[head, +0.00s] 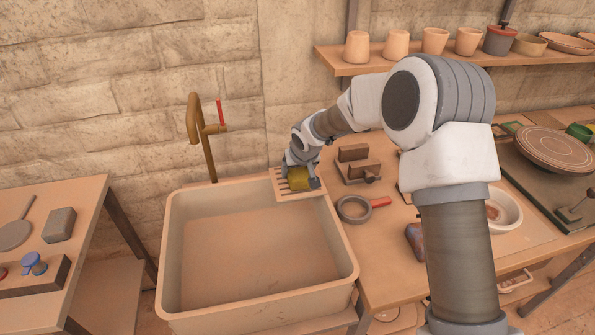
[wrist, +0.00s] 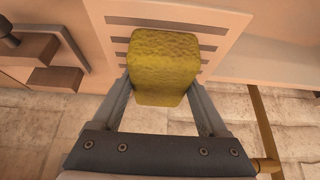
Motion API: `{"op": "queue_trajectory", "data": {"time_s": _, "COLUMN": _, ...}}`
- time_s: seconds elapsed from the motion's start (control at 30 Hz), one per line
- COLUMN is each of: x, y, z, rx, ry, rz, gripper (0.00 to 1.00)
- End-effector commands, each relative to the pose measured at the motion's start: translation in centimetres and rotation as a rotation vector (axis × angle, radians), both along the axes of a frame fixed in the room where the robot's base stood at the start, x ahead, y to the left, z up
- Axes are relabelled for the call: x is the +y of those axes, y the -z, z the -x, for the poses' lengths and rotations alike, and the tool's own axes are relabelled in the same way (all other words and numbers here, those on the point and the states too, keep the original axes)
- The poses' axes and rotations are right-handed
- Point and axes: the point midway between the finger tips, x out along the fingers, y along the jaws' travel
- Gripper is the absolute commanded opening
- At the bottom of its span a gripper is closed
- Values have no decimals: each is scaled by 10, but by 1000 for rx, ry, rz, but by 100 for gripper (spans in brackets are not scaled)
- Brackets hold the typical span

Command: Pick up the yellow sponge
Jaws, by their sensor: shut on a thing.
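The yellow sponge (wrist: 162,68) is between the two fingers of my gripper (wrist: 160,95) in the wrist view, and the fingers press on its sides. In the head view the sponge (head: 299,177) shows at the end of my arm, over the slatted drainboard (head: 281,190) at the back right corner of the sink. My gripper (head: 300,181) is shut on it there. The slats of the drainboard show behind the sponge in the wrist view (wrist: 222,25). I cannot tell whether the sponge touches the slats or is just above them.
The sink basin (head: 185,255) is empty, with a brass faucet (head: 206,150) behind it. Brown blocks (head: 353,153) on a tray and a grey ring with a red handle (head: 354,209) lie to the right. A shelf with pots (head: 357,47) hangs above.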

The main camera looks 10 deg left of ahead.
Motion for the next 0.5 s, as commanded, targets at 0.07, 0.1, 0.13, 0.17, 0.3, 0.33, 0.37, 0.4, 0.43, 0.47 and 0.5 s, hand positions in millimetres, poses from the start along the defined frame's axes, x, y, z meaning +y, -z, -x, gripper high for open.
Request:
{"op": "queue_trajectory", "data": {"time_s": 0.07, "x": 0, "y": -4, "z": 0, "rx": 0, "ry": 0, "rz": 0, "gripper": 15}}
{"op": "queue_trajectory", "data": {"time_s": 0.1, "x": 0, "y": -6, "z": 0, "rx": 0, "ry": 0, "rz": 0, "gripper": 15}}
{"op": "queue_trajectory", "data": {"time_s": 0.13, "x": 0, "y": -8, "z": 0, "rx": 0, "ry": -1, "rz": 0, "gripper": 15}}
{"op": "queue_trajectory", "data": {"time_s": 0.17, "x": 0, "y": -12, "z": -1, "rx": -3, "ry": 0, "rz": -1, "gripper": 15}}
{"op": "queue_trajectory", "data": {"time_s": 0.3, "x": 0, "y": -39, "z": -1, "rx": -4, "ry": 1, "rz": -1, "gripper": 15}}
{"op": "queue_trajectory", "data": {"time_s": 0.33, "x": 0, "y": -46, "z": -1, "rx": -4, "ry": 1, "rz": -1, "gripper": 15}}
{"op": "queue_trajectory", "data": {"time_s": 0.37, "x": -6, "y": -50, "z": 0, "rx": -1, "ry": 4, "rz": 1, "gripper": 15}}
{"op": "queue_trajectory", "data": {"time_s": 0.4, "x": -15, "y": -54, "z": 3, "rx": -1, "ry": 3, "rz": 1, "gripper": 15}}
{"op": "queue_trajectory", "data": {"time_s": 0.43, "x": -21, "y": -57, "z": 5, "rx": 0, "ry": 4, "rz": 1, "gripper": 15}}
{"op": "queue_trajectory", "data": {"time_s": 0.47, "x": -27, "y": -61, "z": 7, "rx": -1, "ry": 3, "rz": 1, "gripper": 15}}
{"op": "queue_trajectory", "data": {"time_s": 0.5, "x": -36, "y": -67, "z": 9, "rx": -1, "ry": 5, "rz": 0, "gripper": 15}}
